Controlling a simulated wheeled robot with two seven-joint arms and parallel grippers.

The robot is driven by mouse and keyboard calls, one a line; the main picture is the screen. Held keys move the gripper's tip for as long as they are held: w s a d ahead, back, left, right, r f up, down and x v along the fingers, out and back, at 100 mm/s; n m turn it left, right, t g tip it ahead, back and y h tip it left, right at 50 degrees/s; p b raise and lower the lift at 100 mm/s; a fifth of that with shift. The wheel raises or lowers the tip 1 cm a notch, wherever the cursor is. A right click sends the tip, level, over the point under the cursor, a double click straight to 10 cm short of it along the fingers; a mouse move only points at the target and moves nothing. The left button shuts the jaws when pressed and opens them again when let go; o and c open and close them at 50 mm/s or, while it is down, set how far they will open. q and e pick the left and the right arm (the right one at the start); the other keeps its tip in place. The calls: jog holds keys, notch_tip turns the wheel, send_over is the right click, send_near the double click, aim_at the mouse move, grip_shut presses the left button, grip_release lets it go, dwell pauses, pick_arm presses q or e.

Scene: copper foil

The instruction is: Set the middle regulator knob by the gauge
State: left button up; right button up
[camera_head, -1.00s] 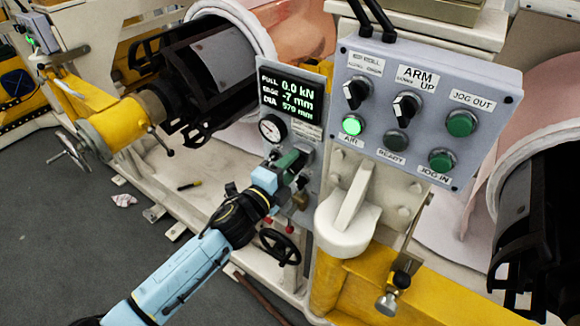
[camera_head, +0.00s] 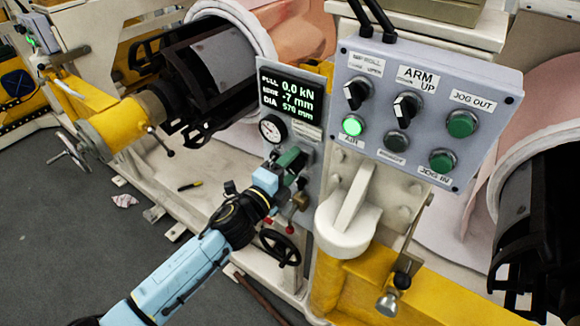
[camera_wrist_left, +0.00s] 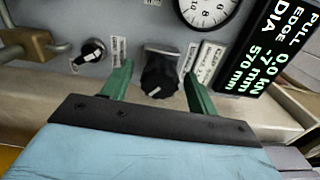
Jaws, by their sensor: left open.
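The regulator knob (camera_wrist_left: 160,75) is black and ribbed, on the grey panel below the gauge. In the left wrist view it sits between the two green fingers of my open left gripper (camera_wrist_left: 158,88); I cannot tell whether they touch it. In the head view my left gripper (camera_head: 287,165) is at the panel and largely hides the knob. The round white gauge (camera_head: 272,129) is above it and also shows in the left wrist view (camera_wrist_left: 207,8); its needle is too small to read. My right gripper is not in view.
A display (camera_head: 290,95) above the gauge reads 0.0 kN, -7 mm and 570 mm. A smaller black knob (camera_wrist_left: 92,52) and a brass padlock (camera_wrist_left: 30,48) are beside the regulator knob. A black handwheel (camera_head: 280,248) is below. A grey switch box (camera_head: 425,100) stands to the right.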

pick_arm(q)
jog(key=shift+s, duration=0.1)
jog(key=b+v, duration=0.1)
jog(key=v, duration=1.2)
jog(key=shift+a, duration=0.15)
jog(key=s+a+f+n+g+y+b, duration=0.2)
jog(key=a+f+n+y, duration=0.15)
jog(key=f, duration=0.85)
jog(key=s+a+f+n+g+y+b, duration=0.15)
jog(key=a+f+n, duration=0.35)
jog(key=f, duration=0.7)
jog(key=s+a+f+n+g+y+b, duration=0.2)
jog(key=s+a+f+n+y, duration=0.15)
jog(key=f, duration=0.95)
jog(key=s+a+f+n+g+b, duration=0.1)
jog(key=s+f+n+g, duration=0.1)
jog(key=s+f, duration=0.5)
jog(key=s+a+f+n+g+y+b, duration=0.1)
jog(key=s+f+n, duration=0.4)
jog(key=s, duration=1)
jog(key=s+a+f+n+g+b, duration=0.2)
jog(key=s+f+g, duration=0.3)
jog(key=s+f, duration=0.6)
jog(key=shift+a+n+b, duration=0.2)
jog(key=shift+n+b, duration=0.45)
jog(key=shift+n, duration=0.25)
